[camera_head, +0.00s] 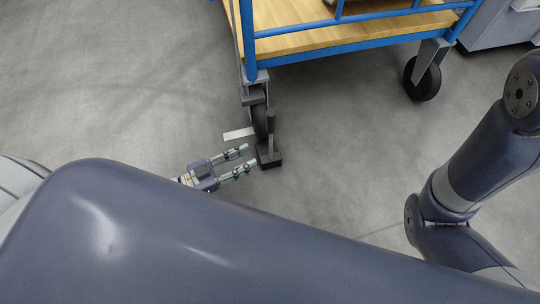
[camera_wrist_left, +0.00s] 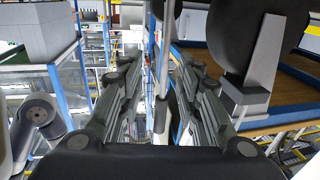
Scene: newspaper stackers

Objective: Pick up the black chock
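The black chock (camera_head: 268,157) sits on the floor at the foot of the cart's near caster wheel. It has a dark block base and an upright handle (camera_head: 271,122). My left gripper (camera_head: 247,158) is just left of the chock, low down, with its fingers pointing right towards it. The fingers are apart and nothing is visibly held; a small gap to the chock shows. In the left wrist view the two fingers (camera_wrist_left: 158,85) are spread, with a narrow grey upright seen between them; I cannot tell whether it is the handle. My right gripper is out of view.
The blue-framed cart with a wooden deck (camera_head: 345,38) stands above the chock. Its near wheel (camera_head: 259,120) is beside the chock, and another wheel (camera_head: 424,78) is further right. A pale strip (camera_head: 238,134) lies on the floor. Open grey floor lies left and right.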

